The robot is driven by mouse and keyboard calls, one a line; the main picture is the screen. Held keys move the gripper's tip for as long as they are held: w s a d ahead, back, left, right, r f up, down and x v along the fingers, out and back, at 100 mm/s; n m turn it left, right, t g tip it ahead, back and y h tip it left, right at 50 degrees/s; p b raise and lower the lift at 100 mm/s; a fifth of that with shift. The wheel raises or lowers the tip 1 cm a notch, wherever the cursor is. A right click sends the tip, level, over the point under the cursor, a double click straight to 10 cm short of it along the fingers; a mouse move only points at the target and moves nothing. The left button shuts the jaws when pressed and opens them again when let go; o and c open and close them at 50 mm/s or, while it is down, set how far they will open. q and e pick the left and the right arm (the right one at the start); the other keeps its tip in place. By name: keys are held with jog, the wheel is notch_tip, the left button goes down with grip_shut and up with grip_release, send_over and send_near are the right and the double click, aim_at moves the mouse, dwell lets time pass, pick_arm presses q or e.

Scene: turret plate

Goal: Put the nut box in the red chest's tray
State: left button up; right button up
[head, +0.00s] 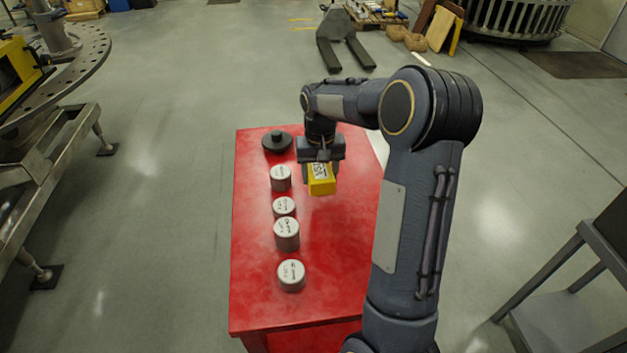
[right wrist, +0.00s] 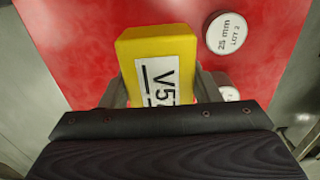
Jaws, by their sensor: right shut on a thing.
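A yellow box with a white label (head: 322,187), which I take for the nut box, is held between the fingers of my right gripper (head: 320,168). It also shows in the right wrist view (right wrist: 158,62), with a finger on either side and part of a label reading "V5". The red chest (head: 340,270) stands below it with a flat red top. The box is over the right half of that top; I cannot tell whether it touches. No tray stands out clearly on the chest. My left gripper is not in view.
Several white-topped grey cylinders stand in a line on the chest's left half, the nearest (head: 291,275) by the front. A black knobbed disc (head: 277,141) lies at the back left corner. A grey cart (head: 560,290) stands at right, a metal frame (head: 50,160) at left.

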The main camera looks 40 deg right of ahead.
aim_at(314, 176)
jog(key=w+f, duration=0.2)
jog(key=f, duration=0.1)
jog(key=w+f+p, duration=0.1)
jog(key=shift+w+d+f, duration=0.15)
jog(key=shift+w+d, duration=0.05)
jog(key=shift+d, duration=0.2)
jog(key=shift+f, duration=1.65)
jog(key=shift+f, duration=0.15)
jog(key=o, duration=1.2)
